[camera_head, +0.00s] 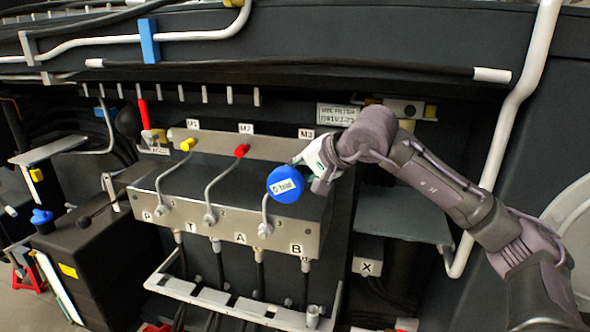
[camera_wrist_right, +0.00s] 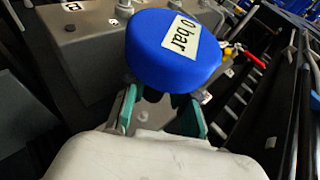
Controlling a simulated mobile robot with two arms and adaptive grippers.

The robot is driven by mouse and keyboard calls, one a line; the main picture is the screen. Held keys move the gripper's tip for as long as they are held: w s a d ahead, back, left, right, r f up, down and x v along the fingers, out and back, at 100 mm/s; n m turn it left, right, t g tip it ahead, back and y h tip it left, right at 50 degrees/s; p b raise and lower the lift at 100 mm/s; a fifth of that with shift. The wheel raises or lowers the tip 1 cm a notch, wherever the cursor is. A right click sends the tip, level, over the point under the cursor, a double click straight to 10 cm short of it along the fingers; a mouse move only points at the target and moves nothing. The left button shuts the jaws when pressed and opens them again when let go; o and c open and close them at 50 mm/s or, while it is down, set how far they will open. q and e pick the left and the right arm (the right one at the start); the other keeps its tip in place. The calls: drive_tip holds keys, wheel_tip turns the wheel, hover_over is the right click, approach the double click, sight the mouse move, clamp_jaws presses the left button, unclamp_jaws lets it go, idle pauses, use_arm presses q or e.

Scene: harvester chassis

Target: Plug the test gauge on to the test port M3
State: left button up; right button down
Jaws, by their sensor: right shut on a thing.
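The test gauge (camera_head: 285,184) is a round blue disc with a white label, which reads "0 bar" in the right wrist view (camera_wrist_right: 172,50). My right gripper (camera_head: 312,166) is shut on it, with teal-lined fingers (camera_wrist_right: 162,112) behind the disc. The gauge is in front of the right end of the grey valve block (camera_head: 185,212). The M3 label (camera_head: 306,133) shows above and slightly right of the gauge. The M3 port itself is hidden behind the gauge and gripper, so I cannot tell whether they touch. My left gripper is not in view.
Left of the gauge, the M1 port has a yellow cap (camera_head: 187,144) and the M2 port a red cap (camera_head: 241,150). Curved grey pipes (camera_head: 213,187) rise from the block front. A grey shelf plate (camera_head: 402,213) lies below my right arm. A white pipe (camera_head: 513,100) runs down at right.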

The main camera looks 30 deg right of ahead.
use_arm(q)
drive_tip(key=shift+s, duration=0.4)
use_arm(e)
drive_tip(key=shift+r, duration=0.1)
use_arm(q)
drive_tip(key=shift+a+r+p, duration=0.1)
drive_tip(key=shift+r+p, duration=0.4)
drive_tip(key=shift+p, duration=0.05)
use_arm(e)
drive_tip(key=w+d, duration=0.3)
drive_tip(key=shift+d, duration=0.35)
idle(0.7)
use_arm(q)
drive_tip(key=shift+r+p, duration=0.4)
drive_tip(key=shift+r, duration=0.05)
use_arm(e)
drive_tip(key=shift+w+d+r, duration=0.1)
drive_tip(key=shift+w+d, duration=0.8)
drive_tip(key=shift+d, duration=0.05)
drive_tip(key=c, duration=0.8)
unclamp_jaws()
drive_tip(key=shift+c, duration=0.2)
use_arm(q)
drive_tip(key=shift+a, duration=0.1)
